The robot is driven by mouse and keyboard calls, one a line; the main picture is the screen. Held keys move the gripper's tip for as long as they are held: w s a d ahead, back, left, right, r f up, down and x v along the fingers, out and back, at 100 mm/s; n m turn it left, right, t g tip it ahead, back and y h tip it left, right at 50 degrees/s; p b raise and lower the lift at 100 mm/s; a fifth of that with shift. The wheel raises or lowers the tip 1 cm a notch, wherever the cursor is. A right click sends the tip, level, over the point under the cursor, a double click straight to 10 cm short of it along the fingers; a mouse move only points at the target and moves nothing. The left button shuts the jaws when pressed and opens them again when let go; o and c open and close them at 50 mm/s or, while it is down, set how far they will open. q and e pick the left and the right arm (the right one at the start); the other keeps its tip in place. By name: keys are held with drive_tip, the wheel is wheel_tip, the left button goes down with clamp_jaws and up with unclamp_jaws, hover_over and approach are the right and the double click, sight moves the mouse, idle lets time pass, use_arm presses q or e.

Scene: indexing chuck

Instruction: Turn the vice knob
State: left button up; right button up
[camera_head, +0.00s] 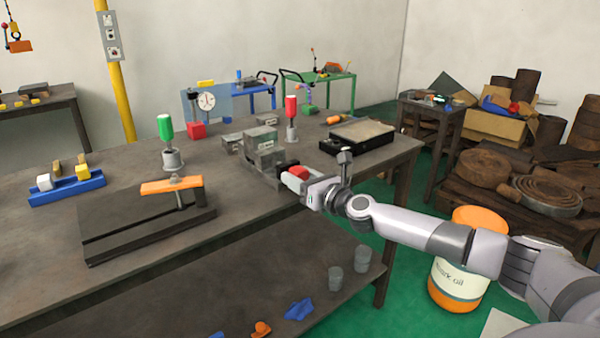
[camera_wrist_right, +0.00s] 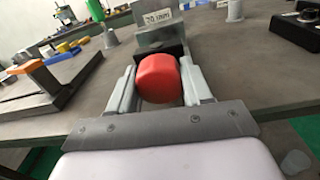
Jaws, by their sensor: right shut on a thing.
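The vice (camera_head: 266,160) is a grey block-like device near the front edge of the workbench. Its red knob (camera_head: 299,172) faces the front right, partly hidden by my right gripper (camera_head: 294,181) in the head view. In the right wrist view the red knob (camera_wrist_right: 158,78) sits between the two fingers of my right gripper (camera_wrist_right: 158,90), which is shut on it. The vice body (camera_wrist_right: 165,35), with a label plate on top, stands just behind the knob. My left gripper is not in view.
A black plate with an orange clamp (camera_head: 172,186) lies to the left. A green-handled tool (camera_head: 165,128) and a red-handled tool (camera_head: 291,108) stand on the bench. A black-framed tray (camera_head: 357,140) lies to the right. An orange and white oil drum (camera_head: 462,275) stands on the floor.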

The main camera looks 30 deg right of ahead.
drive_tip(key=shift+r+p, duration=0.15)
drive_tip(key=shift+p, duration=0.35)
drive_tip(key=n+p, duration=0.2)
drive_tip(key=shift+p, duration=0.35)
drive_tip(key=shift+n+p, duration=0.75)
drive_tip(key=shift+n, duration=0.45)
drive_tip(key=n, duration=0.3)
drive_tip(key=shift+n+p, duration=0.3)
drive_tip(key=n, duration=0.4)
drive_tip(key=shift+d+n+h, duration=0.1)
drive_tip(key=shift+n+h, duration=0.2)
drive_tip(key=n, duration=1)
drive_tip(key=shift+h, duration=0.3)
drive_tip(key=n, duration=0.5)
drive_tip(key=shift+n, duration=0.4)
drive_tip(key=n, duration=0.5)
drive_tip(key=shift+p, duration=0.3)
drive_tip(key=n, duration=0.5)
drive_tip(key=shift+a+n, duration=0.2)
drive_tip(key=shift+n, duration=0.2)
drive_tip(key=n, duration=0.6)
drive_tip(key=shift+t+b, duration=0.3)
drive_tip(key=shift+b, duration=0.05)
drive_tip(key=n+b, duration=0.1)
drive_tip(key=n, duration=0.6)
drive_tip(key=n+b, duration=0.1)
drive_tip(key=n, duration=0.5)
drive_tip(key=shift+b, duration=0.35)
